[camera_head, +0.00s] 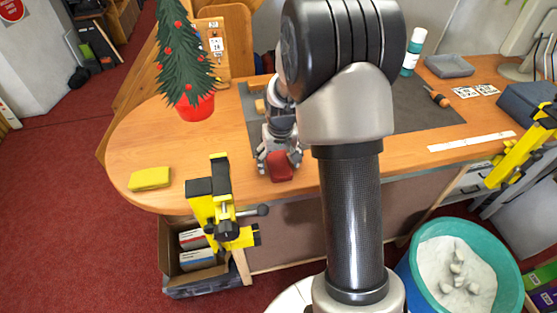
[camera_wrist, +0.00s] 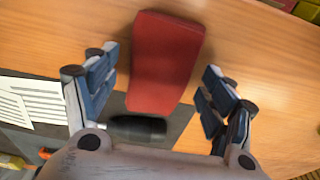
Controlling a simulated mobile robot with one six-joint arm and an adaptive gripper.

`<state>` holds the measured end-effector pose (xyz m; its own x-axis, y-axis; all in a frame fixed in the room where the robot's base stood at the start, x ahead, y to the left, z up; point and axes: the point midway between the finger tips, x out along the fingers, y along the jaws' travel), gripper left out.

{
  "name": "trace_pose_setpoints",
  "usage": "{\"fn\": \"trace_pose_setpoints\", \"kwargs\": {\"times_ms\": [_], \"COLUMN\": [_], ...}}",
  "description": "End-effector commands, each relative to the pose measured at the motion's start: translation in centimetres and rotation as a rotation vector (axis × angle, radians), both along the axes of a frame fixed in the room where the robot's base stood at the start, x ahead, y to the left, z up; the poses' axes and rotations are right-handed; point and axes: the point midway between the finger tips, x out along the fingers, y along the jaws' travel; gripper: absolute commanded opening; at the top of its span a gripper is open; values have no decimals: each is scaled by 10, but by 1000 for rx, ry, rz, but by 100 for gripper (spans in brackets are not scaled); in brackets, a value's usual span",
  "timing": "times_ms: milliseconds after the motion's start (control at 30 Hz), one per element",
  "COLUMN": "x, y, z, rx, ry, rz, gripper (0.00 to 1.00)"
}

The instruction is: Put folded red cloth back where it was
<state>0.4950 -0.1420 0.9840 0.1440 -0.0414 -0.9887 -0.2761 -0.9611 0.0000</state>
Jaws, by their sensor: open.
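The folded red cloth (camera_head: 281,168) lies on the wooden bench near its front edge, in the middle of the head view. In the wrist view the red cloth (camera_wrist: 165,60) lies between the spread fingers, with a clear gap to the fingers on both sides. My gripper (camera_head: 277,160) is over the cloth, pointing down, and is open. In the wrist view the two fingers of my gripper (camera_wrist: 158,95) stand well apart. Part of the cloth is hidden behind the gripper in the head view.
A yellow cloth (camera_head: 150,179) lies on the left of the bench (camera_head: 135,140). A potted tree (camera_head: 186,70) stands behind it. A yellow clamp (camera_head: 222,205) grips the front edge. On the grey mat (camera_head: 415,105) at right lie tools; a green bottle (camera_head: 412,52) stands behind. The bench's left end is fairly clear.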

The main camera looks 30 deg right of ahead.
Motion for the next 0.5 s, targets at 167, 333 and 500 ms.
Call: {"fn": "trace_pose_setpoints", "kwargs": {"times_ms": [167,333,500], "x": [-1,-4,-10], "y": [0,1,3], "z": [12,45,82], "rx": [0,-1,-1], "ry": [-1,-5,-5], "rz": [0,0,0], "gripper": [76,76,76]}}
